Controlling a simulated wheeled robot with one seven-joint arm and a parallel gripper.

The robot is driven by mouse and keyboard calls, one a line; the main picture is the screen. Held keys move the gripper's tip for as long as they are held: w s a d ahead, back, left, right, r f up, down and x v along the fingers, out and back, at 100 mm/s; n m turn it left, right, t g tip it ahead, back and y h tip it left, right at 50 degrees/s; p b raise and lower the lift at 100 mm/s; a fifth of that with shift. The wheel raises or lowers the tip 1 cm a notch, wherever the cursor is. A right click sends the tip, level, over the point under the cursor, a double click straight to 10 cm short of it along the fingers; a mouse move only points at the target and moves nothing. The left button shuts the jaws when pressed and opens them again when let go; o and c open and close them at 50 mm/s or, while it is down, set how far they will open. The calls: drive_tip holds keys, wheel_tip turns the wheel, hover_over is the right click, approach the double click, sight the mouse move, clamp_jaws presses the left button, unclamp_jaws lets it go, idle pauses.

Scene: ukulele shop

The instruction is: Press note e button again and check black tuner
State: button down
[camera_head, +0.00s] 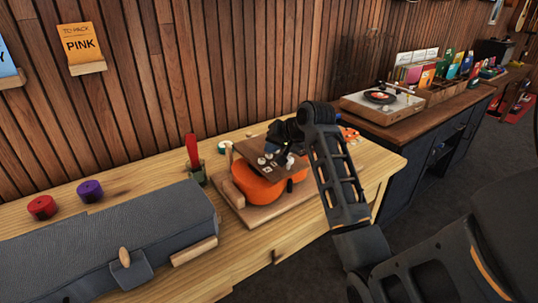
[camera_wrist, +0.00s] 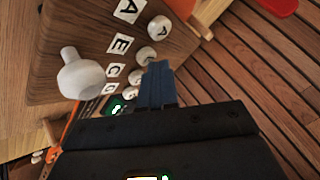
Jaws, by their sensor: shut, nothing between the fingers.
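A brown wooden panel (camera_head: 268,158) with white buttons stands over an orange ukulele body (camera_head: 262,188). In the wrist view the panel (camera_wrist: 65,25) carries the letters A, E, C and G beside round white buttons. The e button (camera_wrist: 146,55) sits beside the E label (camera_wrist: 121,44). My gripper (camera_wrist: 158,68) is shut and empty, its blue fingertips close to the e button; I cannot tell whether they touch. A small dark device with a green-lit screen (camera_wrist: 117,106), perhaps the black tuner, shows beyond the G label, partly hidden. In the head view my gripper (camera_head: 285,140) is over the panel.
A large white knob (camera_wrist: 82,74) sticks up from the panel. A grey case (camera_head: 110,240) lies at the table's front left. Red (camera_head: 41,207) and purple (camera_head: 90,190) round items stand behind it. A turntable (camera_head: 382,102) is on the right counter.

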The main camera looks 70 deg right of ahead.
sight(272, 155)
drive_tip(key=shift+f, duration=0.35)
idle(0.5)
drive_tip(key=shift+r+p, duration=1)
drive_tip(key=shift+p, duration=0.05)
wheel_tip(272, 155, up, 3)
drive_tip(key=p, duration=0.3)
drive_tip(key=shift+r, duration=1)
